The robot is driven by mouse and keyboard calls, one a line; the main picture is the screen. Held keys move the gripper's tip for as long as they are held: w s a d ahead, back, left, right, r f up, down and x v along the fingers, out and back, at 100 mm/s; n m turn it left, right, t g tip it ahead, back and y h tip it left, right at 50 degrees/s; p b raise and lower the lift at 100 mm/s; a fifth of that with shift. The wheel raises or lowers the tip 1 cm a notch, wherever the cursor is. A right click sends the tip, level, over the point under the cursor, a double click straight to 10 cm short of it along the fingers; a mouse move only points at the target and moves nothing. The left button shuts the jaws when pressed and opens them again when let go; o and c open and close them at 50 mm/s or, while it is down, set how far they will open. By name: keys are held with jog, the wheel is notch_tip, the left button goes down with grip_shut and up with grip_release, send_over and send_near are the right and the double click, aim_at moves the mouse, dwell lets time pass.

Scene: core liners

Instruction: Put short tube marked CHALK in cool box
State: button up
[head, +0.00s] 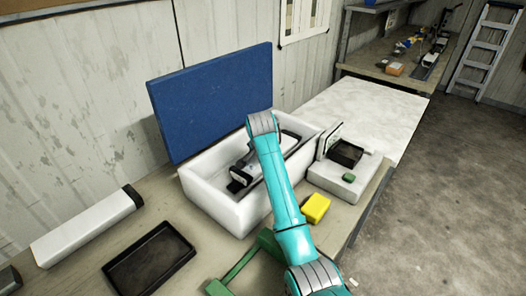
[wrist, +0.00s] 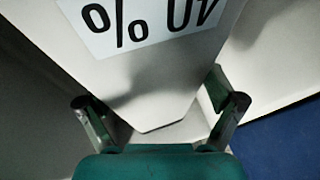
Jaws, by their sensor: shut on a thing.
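The white cool box (head: 216,213) stands uncovered on the bench. My arm reaches over it and hides part of its inside. A grey piece with a black end (head: 243,176) shows inside the box, partly behind my arm; I cannot tell if it is a tube or part of my wrist. In the wrist view my gripper (wrist: 160,106) is shut on a pale thing (wrist: 148,88). Its partly cut-off label shows a percent sign and large dark characters. The word CHALK is not readable in either view. The held thing's far end is out of frame.
The blue lid (head: 210,100) leans behind the box. A long white tube with a black end (head: 85,229) and a black tray (head: 148,262) lie left. A yellow block (head: 316,207) and a white block with a dark recess (head: 340,181) sit right of my arm.

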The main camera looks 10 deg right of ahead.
jog(key=o, duration=1.5)
jog(key=v, duration=1.2)
